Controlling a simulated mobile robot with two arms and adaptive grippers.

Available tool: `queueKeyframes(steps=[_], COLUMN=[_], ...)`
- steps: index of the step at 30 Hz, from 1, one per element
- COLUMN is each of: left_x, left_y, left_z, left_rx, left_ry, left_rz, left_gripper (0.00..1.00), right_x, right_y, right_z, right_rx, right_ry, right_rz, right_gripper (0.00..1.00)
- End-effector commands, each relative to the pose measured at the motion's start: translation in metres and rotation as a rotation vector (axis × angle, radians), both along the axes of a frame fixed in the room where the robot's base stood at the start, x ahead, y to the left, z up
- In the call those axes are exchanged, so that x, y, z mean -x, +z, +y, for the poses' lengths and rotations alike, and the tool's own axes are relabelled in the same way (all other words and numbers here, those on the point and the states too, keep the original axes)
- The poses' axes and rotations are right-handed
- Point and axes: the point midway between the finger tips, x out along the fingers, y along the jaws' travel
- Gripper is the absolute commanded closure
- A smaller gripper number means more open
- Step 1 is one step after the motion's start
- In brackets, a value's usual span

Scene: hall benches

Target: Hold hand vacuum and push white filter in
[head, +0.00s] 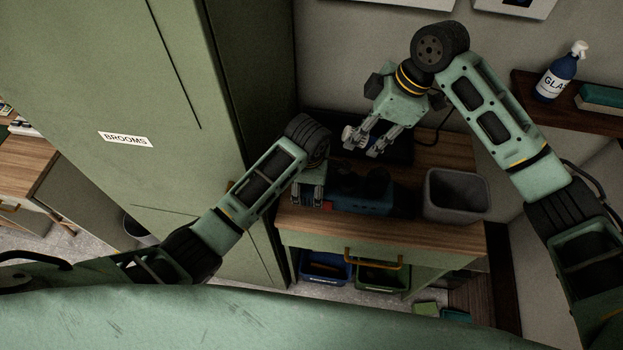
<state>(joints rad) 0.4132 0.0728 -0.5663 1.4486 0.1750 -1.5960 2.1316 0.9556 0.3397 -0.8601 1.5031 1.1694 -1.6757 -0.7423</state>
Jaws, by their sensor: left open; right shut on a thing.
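A dark blue body with a black upper part, which looks like the hand vacuum (362,200), lies on the wooden bench top; a small red patch shows at its left end. My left gripper (309,198) is open at the left end of the vacuum; I cannot tell whether it touches. My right gripper (364,147) is above the back of the bench, behind the vacuum and apart from it. It is shut on a small pale thing, apparently the white filter (348,133), mostly hidden by the fingers.
A grey open bin (455,194) stands on the bench (420,232) to the right of the vacuum. A tall green cabinet (215,130) is close on the left. A shelf (545,103) at right holds a blue spray bottle (556,78). Crates (326,268) stand under the bench.

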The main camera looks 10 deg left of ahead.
Motion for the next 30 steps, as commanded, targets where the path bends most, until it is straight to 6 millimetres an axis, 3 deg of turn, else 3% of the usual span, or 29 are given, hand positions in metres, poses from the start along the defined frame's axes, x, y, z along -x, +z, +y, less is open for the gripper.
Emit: queueKeyframes(steps=[7, 30], left_x=[-0.0003, -0.0006], left_y=[-0.0005, -0.0015], left_z=[0.0000, 0.0009], left_rx=[0.000, -0.002], left_ry=[0.000, 0.001], left_rz=[-0.001, -0.002], left_gripper=[0.17, 0.84], right_x=[0.0000, -0.0001], right_y=[0.0001, -0.0003], right_z=[0.0001, 0.0000], right_rx=[0.000, 0.000], right_ry=[0.000, 0.000], right_rz=[0.000, 0.000], right_gripper=[0.95, 0.95])
